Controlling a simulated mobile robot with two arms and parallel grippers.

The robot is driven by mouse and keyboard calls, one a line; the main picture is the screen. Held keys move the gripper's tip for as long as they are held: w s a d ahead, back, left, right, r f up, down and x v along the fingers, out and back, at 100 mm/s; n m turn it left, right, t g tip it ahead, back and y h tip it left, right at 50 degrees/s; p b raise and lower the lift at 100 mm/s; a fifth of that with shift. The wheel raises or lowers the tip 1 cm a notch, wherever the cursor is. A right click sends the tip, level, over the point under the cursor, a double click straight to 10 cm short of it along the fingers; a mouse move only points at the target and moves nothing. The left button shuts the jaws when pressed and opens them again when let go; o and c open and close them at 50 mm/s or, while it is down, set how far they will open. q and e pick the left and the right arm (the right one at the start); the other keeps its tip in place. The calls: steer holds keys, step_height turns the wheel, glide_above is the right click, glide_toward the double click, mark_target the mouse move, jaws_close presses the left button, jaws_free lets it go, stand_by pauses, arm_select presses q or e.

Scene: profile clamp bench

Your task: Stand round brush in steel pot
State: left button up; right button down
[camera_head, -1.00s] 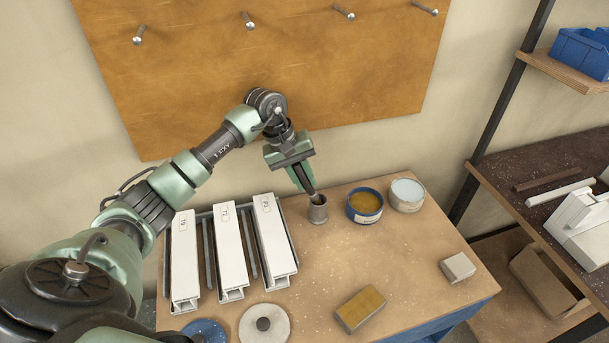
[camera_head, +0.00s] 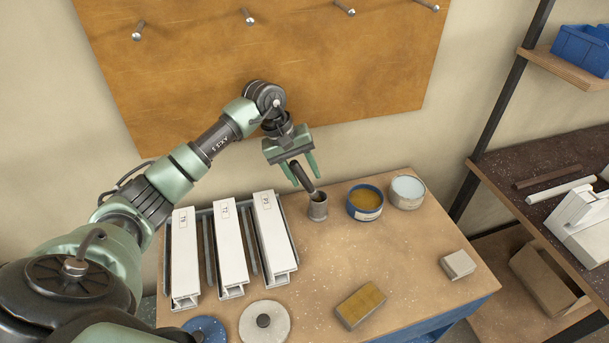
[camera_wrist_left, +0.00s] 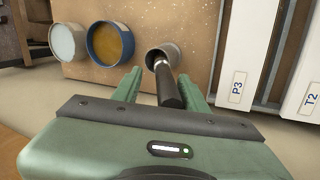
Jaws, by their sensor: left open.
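The steel pot (camera_head: 318,208) stands on the bench, left of the blue tin. The round brush (camera_head: 303,177) stands tilted in it, its dark handle sticking up out of the mouth and leaning left; its lower end is hidden inside the pot. In the left wrist view the brush (camera_wrist_left: 169,88) points toward the camera from the pot (camera_wrist_left: 168,52). My left gripper (camera_head: 302,180) is open, with its fingers spread on either side of the handle and apart from it. It also shows in the left wrist view (camera_wrist_left: 160,85). My right gripper is not in view.
A blue tin (camera_head: 364,203) and a pale tin (camera_head: 406,192) stand right of the pot. White profiles (camera_head: 232,250) lie in a rack at left. A sponge-like block (camera_head: 361,305) and a small box (camera_head: 458,265) lie in front. The bench middle is clear.

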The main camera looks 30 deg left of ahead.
arm_select(q)
steer(key=b+v, duration=0.2)
steer(key=v, duration=0.9)
steer(key=shift+b, duration=0.35)
steer(key=shift+s, duration=0.1)
